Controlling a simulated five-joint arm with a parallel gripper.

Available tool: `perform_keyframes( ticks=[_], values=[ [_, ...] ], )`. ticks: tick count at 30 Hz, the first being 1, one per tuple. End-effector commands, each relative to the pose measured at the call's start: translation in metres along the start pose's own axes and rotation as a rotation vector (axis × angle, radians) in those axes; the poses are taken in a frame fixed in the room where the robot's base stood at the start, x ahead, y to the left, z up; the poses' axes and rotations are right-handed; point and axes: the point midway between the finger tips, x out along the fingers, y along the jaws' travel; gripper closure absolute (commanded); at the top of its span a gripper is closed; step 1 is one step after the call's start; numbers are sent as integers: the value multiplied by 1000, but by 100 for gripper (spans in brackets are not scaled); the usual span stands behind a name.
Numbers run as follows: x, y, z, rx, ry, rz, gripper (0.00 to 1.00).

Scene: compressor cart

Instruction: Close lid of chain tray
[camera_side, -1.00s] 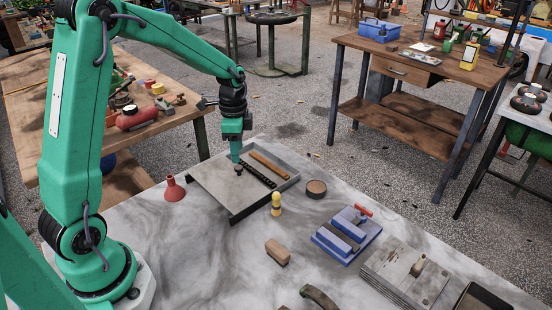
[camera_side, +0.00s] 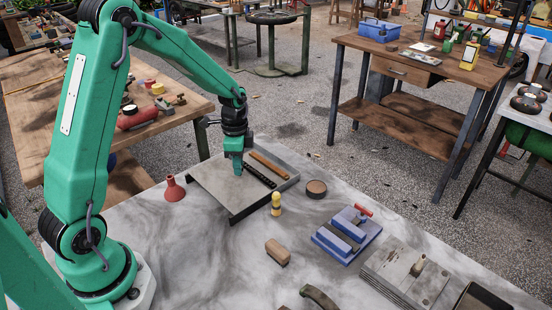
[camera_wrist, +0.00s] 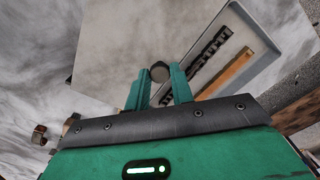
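The chain tray (camera_side: 290,182) is a shallow grey tray on the marbled tabletop, also in the wrist view (camera_wrist: 285,42). Its flat grey lid (camera_side: 215,192) covers the left part and leaves the right part open, where a dark chain (camera_side: 262,178) and a brown bar (camera_side: 268,164) lie. The lid (camera_wrist: 110,45) has a round dark knob (camera_wrist: 160,72) in the wrist view. My gripper (camera_side: 238,172) points down over the lid and hides the knob in the side view. Its fingers (camera_wrist: 159,72) are open, one on each side of the knob, with small gaps.
A red funnel (camera_side: 174,189) stands left of the tray. A yellow-and-black piece (camera_side: 276,204), a round tin (camera_side: 316,188), a wooden block (camera_side: 277,252) and a blue vise (camera_side: 346,235) stand in front and right. A metal plate stack (camera_side: 405,276) lies farther right.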

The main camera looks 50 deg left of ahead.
Motion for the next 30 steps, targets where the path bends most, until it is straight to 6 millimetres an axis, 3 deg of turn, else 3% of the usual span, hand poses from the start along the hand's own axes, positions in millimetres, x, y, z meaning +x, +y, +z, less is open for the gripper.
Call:
perform_keyframes(
  ticks=[11, 30],
  values=[
    [0, -5, -5, 1, 0, 0, 100],
    [0, -57, -56, 0, 2, -3, 100]
  ],
)
